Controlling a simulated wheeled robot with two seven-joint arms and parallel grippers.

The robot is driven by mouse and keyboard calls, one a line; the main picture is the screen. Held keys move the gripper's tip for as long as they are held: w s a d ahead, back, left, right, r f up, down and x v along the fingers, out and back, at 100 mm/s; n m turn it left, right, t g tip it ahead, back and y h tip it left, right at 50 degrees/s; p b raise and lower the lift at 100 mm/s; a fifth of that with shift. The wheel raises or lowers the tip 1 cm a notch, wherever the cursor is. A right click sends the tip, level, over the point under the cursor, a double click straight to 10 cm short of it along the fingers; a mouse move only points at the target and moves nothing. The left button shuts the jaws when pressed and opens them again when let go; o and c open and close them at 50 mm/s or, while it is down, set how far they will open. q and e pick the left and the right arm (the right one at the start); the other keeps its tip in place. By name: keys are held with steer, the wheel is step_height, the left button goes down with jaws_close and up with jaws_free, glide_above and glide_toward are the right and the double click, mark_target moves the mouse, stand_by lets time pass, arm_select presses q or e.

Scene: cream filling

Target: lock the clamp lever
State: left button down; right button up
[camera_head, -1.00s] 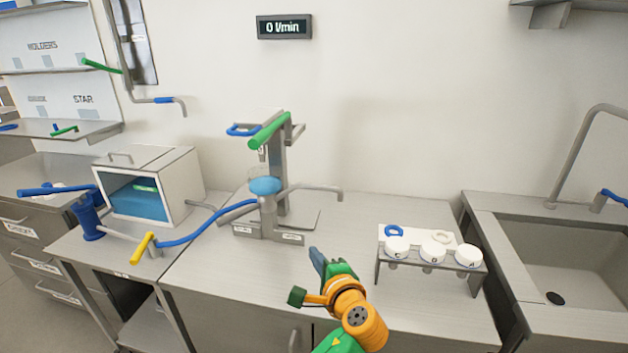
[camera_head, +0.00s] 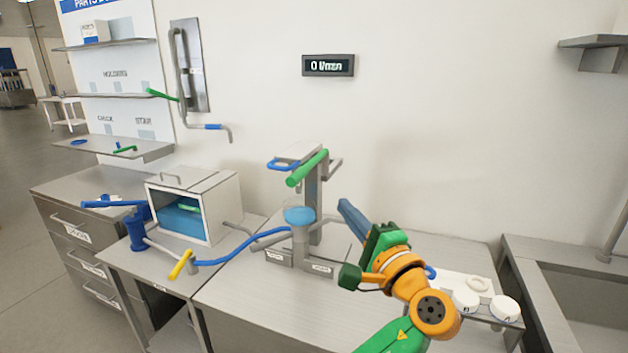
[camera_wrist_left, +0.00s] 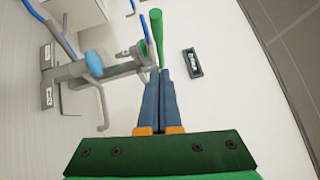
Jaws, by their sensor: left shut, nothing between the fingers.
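The filling stand (camera_head: 313,225) stands on the counter with a pale blue bowl (camera_head: 299,215). A long green lever (camera_head: 307,168) and a blue handle (camera_head: 283,163) are at its top; I cannot tell which is the clamp lever. In the wrist view the green lever (camera_wrist_left: 157,36) lies just beyond the fingertips, apparently without contact. My left gripper (camera_head: 345,207) has its blue-grey fingers together and empty, to the right of the stand and below the lever. Its fingers (camera_wrist_left: 161,75) also show closed in the wrist view. My right gripper is not in view.
A white box (camera_head: 220,205) with a blue interior and a blue pump (camera_head: 136,232) with a yellow-ended handle stand to the left. A rack with white lids (camera_head: 503,307) and a sink (camera_head: 590,290) are at right.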

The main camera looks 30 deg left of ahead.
mark_target(305, 176)
arm_select(q)
steer(key=w+a+p, duration=0.1)
steer(key=a, duration=0.2)
steer(key=w+a+r+p, duration=0.1)
steer(key=a+p, duration=0.1)
steer(key=a+r+p, duration=0.1)
steer(key=a+p, duration=0.1)
steer(key=a, duration=0.1)
steer(key=shift+w+a, duration=0.35)
steer(key=shift+w, duration=0.05)
steer(key=shift+s+a+f, duration=0.1)
steer(key=shift+s+a, duration=0.1)
steer(key=shift+a, duration=0.15)
steer(key=shift+f, duration=0.1)
steer(key=shift+w, duration=0.15)
